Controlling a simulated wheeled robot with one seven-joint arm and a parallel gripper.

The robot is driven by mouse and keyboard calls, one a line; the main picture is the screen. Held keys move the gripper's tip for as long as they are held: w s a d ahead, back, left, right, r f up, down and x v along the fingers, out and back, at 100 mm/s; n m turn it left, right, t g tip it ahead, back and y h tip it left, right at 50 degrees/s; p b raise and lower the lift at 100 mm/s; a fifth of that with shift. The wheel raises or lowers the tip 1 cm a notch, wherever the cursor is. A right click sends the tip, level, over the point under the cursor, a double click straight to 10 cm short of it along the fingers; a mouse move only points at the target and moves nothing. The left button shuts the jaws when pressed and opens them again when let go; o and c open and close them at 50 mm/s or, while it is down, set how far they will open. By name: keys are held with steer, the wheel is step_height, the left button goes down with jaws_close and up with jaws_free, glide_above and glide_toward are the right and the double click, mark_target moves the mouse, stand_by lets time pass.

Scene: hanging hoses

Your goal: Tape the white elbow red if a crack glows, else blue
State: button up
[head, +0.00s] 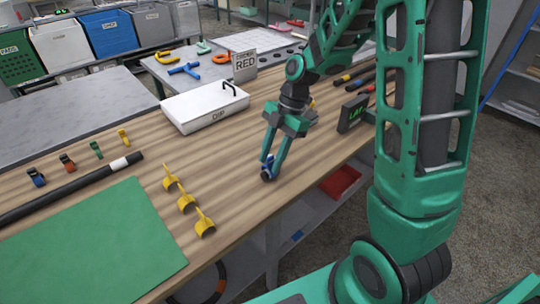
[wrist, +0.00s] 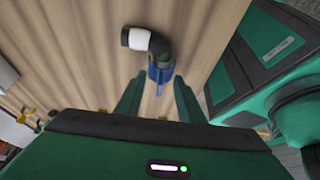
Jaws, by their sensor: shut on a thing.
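My gripper (head: 268,166) is over the near right part of the wooden table, shut on a small blue piece (head: 267,162). In the wrist view the blue piece (wrist: 160,73) sits between the fingers, with a bent dark elbow (wrist: 157,45) with a white end (wrist: 137,38) just beyond it. I cannot tell whether these are one part, or whether they touch the table. No glow shows on the elbow. A black rod with a white band (head: 119,163) lies at the left. A grey sign reading RED (head: 244,66) stands at the back.
A white box marked DIP (head: 203,108) with a black handle lies behind my gripper. Small coloured clips (head: 67,162) line the far left.

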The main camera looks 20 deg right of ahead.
steer(key=shift+f, duration=0.85)
stand_by(0.8)
steer(key=o, duration=1.2)
steer(key=shift+c, duration=0.2)
steer(key=shift+d+r, duration=0.1)
steer(key=v, duration=1)
steer(key=shift+r, duration=0.25)
